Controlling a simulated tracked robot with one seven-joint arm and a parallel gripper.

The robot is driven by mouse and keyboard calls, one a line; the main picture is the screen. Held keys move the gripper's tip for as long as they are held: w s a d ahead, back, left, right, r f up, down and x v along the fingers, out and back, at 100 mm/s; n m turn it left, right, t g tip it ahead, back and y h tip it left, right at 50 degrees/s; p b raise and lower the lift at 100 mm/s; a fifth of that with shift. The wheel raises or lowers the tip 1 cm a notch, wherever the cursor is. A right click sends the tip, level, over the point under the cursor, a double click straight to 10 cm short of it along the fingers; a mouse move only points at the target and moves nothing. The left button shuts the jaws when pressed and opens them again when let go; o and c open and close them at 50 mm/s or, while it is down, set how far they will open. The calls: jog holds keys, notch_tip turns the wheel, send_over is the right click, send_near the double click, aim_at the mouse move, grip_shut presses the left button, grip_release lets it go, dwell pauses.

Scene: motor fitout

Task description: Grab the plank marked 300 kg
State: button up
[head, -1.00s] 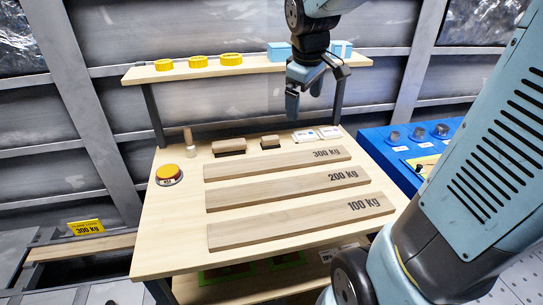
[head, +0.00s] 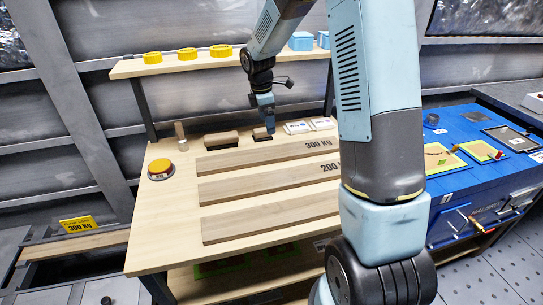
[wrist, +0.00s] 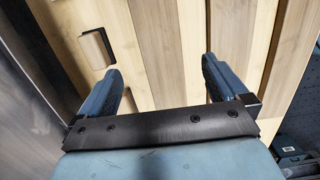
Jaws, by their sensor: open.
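The plank marked 300 kg (head: 262,157) lies flat on the wooden workbench, the rearmost of three long planks. Its black label shows at its right end. My gripper (head: 266,120) is above the rear of the bench, just behind this plank and close to a small wooden block (head: 262,136). In the wrist view my gripper (wrist: 160,72) is open, with nothing between its fingers. Long wooden strips run beneath the fingers there, with no labels visible. The 200 kg plank (head: 260,183) lies in front of the 300 kg one. My arm hides its right end.
The front plank (head: 265,216) has its label hidden by my arm. A yellow button (head: 160,167) stands on the bench's left. A shelf (head: 165,64) with yellow rings and blue boxes is behind. A blue table (head: 470,150) is right.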

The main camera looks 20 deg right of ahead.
send_over(272, 152)
jog(key=a, duration=0.1)
jog(key=f, duration=0.8)
jog(key=shift+s+a+f, duration=0.1)
jog(key=shift+s, duration=0.1)
jog(key=shift+w+d+f, duration=0.1)
jog(key=shift+d+f, duration=0.15)
jog(key=shift+f, duration=1.15)
jog(key=shift+w+d+f, duration=0.1)
jog(key=shift+d+f, duration=0.1)
jog(key=shift+f, duration=1.15)
jog(key=c, duration=1.2)
jog(key=shift+r, duration=0.2)
